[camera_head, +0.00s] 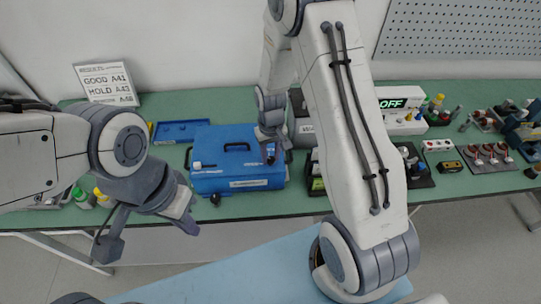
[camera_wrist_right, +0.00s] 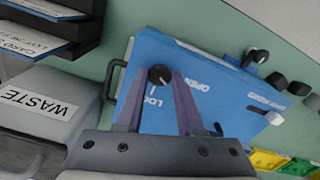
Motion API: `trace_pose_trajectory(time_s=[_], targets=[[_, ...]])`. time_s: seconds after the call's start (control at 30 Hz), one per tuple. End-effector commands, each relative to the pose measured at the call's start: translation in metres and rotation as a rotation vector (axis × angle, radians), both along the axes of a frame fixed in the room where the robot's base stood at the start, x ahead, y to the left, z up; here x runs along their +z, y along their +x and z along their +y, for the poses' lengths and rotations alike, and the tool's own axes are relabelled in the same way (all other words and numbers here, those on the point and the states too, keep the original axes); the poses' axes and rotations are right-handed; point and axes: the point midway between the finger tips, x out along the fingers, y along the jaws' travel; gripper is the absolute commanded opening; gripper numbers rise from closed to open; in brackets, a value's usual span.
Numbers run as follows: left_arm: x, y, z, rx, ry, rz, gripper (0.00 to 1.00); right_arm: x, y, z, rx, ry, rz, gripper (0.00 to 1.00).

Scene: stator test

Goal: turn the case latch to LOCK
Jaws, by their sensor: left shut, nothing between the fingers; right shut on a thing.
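The blue case (camera_head: 225,182) stands on the green bench in the head view; its top fills the middle of the right wrist view (camera_wrist_right: 210,75). The black round latch knob (camera_wrist_right: 160,75) sits on the case between the printed word OPEN (camera_wrist_right: 187,82) and a partly hidden word starting LOC (camera_wrist_right: 153,101). My right gripper (camera_wrist_right: 161,80) is shut on the knob, one finger on each side. I cannot clearly tell which way the knob points. My left gripper (camera_head: 188,222) is shut and empty, in front of the bench, left of the case.
A grey bin marked WASTE (camera_wrist_right: 45,100) stands close beside the case. A blue tray (camera_head: 180,131) lies behind the case to the left. A sign (camera_head: 107,84) leans on the wall. A box with an OFF display (camera_head: 395,103) and several small parts stand to the right.

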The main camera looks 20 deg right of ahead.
Motion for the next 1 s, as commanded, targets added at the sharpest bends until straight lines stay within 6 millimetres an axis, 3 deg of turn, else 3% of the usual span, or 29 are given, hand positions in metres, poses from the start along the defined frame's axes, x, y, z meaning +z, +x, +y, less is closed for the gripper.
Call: trace_pose_trajectory(time_s=[1.0], targets=[[-0.0101,0.0000,0.0000,-0.001,0.000,0.000,0.00,0.0003,0.0005,0.0001,-0.914,0.001,-0.002,0.00]])
